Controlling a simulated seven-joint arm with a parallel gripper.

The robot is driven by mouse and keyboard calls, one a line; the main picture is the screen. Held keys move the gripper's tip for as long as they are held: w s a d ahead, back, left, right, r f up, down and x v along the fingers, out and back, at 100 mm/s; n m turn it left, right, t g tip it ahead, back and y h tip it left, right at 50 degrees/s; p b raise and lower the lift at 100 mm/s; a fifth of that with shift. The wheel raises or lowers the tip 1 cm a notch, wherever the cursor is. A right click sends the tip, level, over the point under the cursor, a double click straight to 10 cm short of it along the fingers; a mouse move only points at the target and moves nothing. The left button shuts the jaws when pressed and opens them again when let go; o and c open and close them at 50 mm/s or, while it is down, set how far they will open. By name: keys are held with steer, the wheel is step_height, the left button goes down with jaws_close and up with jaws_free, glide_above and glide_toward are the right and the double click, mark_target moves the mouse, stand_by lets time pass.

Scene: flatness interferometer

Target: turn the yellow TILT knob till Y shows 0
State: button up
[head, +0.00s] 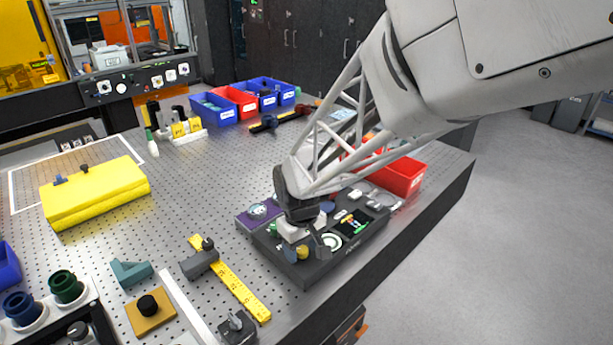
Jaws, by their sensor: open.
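The interferometer (310,275) is a dark low box near the right edge of the perforated table. The yellow knob (302,253) is at its front left, partly covered by my gripper. My gripper (307,248) reaches down over the box, with its dark fingers close about the yellow knob. It is open; whether a finger touches the knob cannot be told. A small dark screen (352,220) with coloured marks is on the right part of the box. Its Y reading is too small to read. A pale ringed dial (331,241) is just right of the gripper.
A purple plate with a disc (246,218) is at the box's left. A red bin (402,178) stands behind it on the right. A yellow ruler (240,290) and clamp lie in front left. A yellow case (95,195) is far left. The middle table is clear.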

mark_target(302, 249)
steer(key=shift+r, duration=3.9)
steer(key=shift+s+d+r, duration=0.2)
steer(key=shift+d+r, duration=0.05)
steer(key=shift+d, duration=0.2)
steer(key=s+d+r+m+t, duration=0.1)
steer(key=s+d+r+m, duration=0.2)
steer(key=s+d, duration=0.6)
steer(key=s+d+r+m+t, duration=0.1)
steer(key=s+d+r+m, duration=0.2)
steer(key=s+d, duration=0.6)
steer(key=shift+s+d+r+m+t, duration=0.3)
steer(key=shift+s+d+r+m, duration=0.1)
steer(key=shift+d+m, duration=0.45)
steer(key=shift+w, duration=0.1)
